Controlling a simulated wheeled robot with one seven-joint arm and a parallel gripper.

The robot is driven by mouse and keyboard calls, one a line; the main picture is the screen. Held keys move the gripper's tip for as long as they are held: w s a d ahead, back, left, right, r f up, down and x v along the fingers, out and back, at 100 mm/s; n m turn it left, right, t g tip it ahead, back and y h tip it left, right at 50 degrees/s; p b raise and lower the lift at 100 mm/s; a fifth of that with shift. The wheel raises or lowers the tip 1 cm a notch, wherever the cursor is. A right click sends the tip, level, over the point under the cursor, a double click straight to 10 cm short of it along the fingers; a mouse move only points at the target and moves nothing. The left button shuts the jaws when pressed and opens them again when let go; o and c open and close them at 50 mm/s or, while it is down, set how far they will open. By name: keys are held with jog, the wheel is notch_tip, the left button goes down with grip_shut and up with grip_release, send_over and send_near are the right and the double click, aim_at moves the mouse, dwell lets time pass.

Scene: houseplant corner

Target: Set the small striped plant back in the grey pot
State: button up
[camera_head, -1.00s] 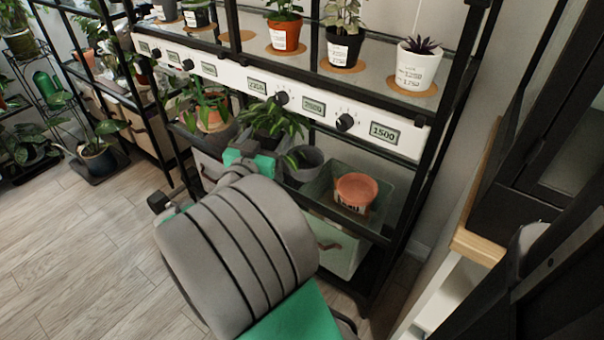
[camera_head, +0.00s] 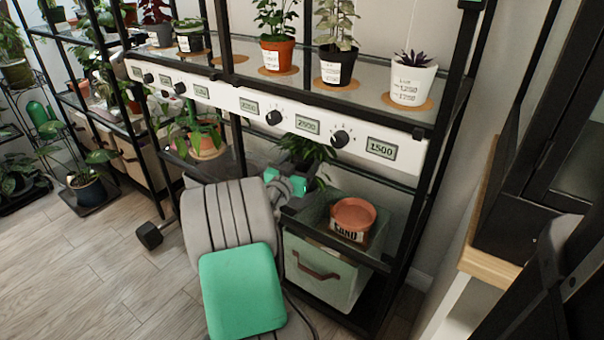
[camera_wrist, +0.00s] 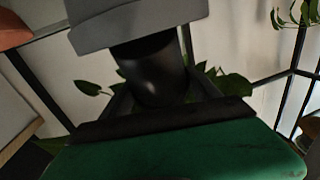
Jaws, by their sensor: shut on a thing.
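My gripper (camera_head: 290,186) reaches into the lower shelf of the rack and is shut on the dark inner pot (camera_wrist: 155,72) of the small plant. The plant's green leaves (camera_head: 306,149) rise above my gripper in the head view, and some show in the wrist view (camera_wrist: 231,86). The grey pot (camera_wrist: 137,19) shows at the top of the wrist view, its edge overlapping the end of the dark pot. I cannot tell how far the dark pot is inside it. In the head view my wrist hides most of both pots.
A terracotta pot (camera_head: 353,214) with a "SAND" label stands right of my gripper, above a pale green bin (camera_head: 322,272). Another potted plant (camera_head: 207,142) is to the left. A white dial panel (camera_head: 240,104) and a black rack post (camera_head: 437,150) bound the space.

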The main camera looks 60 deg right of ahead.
jog(key=shift+f+b, duration=1.1)
jog(key=shift+f, duration=0.75)
jog(key=shift+f+b, duration=0.25)
jog(key=shift+b, duration=0.05)
jog(key=o, duration=1.7)
jog(key=shift+r, duration=0.1)
